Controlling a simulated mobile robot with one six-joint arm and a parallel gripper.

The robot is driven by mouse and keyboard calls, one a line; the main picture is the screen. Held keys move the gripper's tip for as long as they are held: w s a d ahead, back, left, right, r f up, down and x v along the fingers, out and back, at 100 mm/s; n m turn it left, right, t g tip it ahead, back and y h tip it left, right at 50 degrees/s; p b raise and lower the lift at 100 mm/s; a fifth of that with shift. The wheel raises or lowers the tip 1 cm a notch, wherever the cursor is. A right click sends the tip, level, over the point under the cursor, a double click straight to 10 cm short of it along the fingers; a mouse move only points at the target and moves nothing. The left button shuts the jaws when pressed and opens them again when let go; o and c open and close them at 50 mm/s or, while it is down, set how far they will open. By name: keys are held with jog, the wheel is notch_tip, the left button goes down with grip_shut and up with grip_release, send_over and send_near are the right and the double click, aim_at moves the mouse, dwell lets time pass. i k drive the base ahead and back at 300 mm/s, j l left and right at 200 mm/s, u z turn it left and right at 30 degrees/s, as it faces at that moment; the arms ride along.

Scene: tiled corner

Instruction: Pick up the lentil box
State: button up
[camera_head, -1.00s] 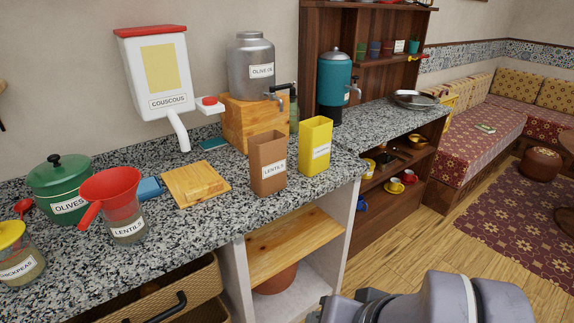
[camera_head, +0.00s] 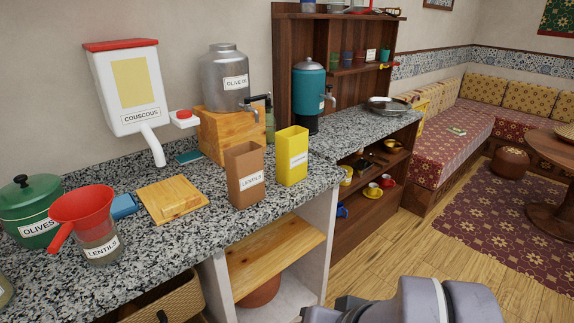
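The lentil box (camera_head: 246,181) is a brown, open-topped box with a white "LENTILS" label. It stands upright on the speckled granite counter (camera_head: 180,235), near the front edge. A yellow open-topped box (camera_head: 292,156) stands just right of it, its label too small to read. A glass jar (camera_head: 101,243), also labelled "LENTILS", has a red funnel on top and stands to the left. Part of my grey arm shows at the bottom right, apart from the counter items. My gripper's fingertips cannot be made out, and nothing is seen held.
A wooden board (camera_head: 171,200) lies left of the box. Behind stand a metal olive oil dispenser (camera_head: 223,78) on a wooden block and a wall-mounted couscous dispenser (camera_head: 128,90). A green olives pot (camera_head: 30,205) is far left. Wooden floor (camera_head: 385,255) is open to the right.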

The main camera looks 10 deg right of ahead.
aim_at(243, 163)
jog(key=u, duration=1.25)
jog(key=i+l+z, duration=0.15)
jog(key=z, duration=0.25)
jog(key=i+l+z, duration=0.15)
jog(key=l+z, duration=0.15)
jog(key=z, duration=0.15)
